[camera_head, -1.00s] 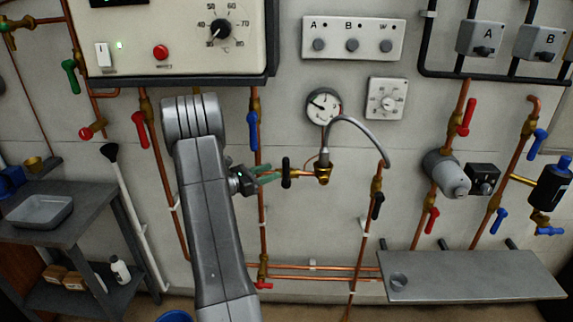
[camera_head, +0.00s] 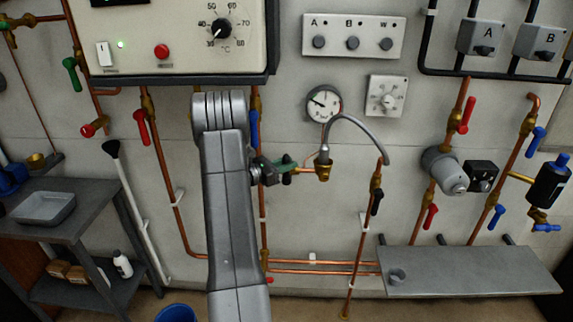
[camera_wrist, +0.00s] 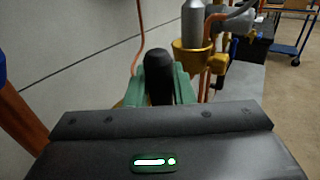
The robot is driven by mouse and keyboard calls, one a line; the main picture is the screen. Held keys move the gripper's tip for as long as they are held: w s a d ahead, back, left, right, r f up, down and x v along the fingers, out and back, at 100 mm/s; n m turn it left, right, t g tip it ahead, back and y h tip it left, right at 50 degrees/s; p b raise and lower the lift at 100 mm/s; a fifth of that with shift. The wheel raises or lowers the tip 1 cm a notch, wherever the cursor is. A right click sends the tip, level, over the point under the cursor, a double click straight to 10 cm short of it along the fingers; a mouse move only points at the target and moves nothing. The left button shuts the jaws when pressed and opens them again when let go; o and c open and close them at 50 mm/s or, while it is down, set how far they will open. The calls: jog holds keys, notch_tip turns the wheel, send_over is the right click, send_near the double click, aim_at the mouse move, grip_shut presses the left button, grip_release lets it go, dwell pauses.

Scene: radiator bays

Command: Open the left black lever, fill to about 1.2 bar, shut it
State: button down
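The left black lever (camera_head: 287,178) sits on the copper and brass fill line, left of the brass fitting (camera_head: 323,171) with the grey braided hose. My gripper (camera_head: 284,167) is at this lever. In the wrist view the black lever (camera_wrist: 159,76) stands upright between my two green fingers (camera_wrist: 160,92), very close to both; whether they press on it cannot be told. The round pressure gauge (camera_head: 323,104) is above; its needle points up and left, and its numbers are too small to read. A second black lever (camera_head: 377,202) hangs on the pipe to the right.
A blue lever (camera_head: 254,130) is on the pipe just behind my wrist. The grey hose (camera_head: 365,131) arches to the right. A grey shelf (camera_head: 470,273) juts out at lower right. A dark bench (camera_head: 75,215) and a blue bucket (camera_head: 176,313) are at left.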

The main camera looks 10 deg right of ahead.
jog(key=shift+a+f+b, duration=0.2)
jog(key=shift+f+b, duration=0.1)
jog(key=shift+b, duration=0.55)
jog(key=shift+w+a+f+n+t+h+b, duration=0.15)
jog(key=shift+a+n+t+h+b, duration=0.2)
jog(key=shift+n+h+b, duration=0.6)
jog(key=shift+w+a+n+t+h+b, duration=0.25)
jog(key=shift+a+n+t+h+b, duration=0.7)
jog(key=shift+b, duration=1)
jog(key=c, duration=1.3)
grip_release()
jog(key=b+v, duration=0.3)
jog(key=v, duration=1)
jog(key=shift+a, duration=0.35)
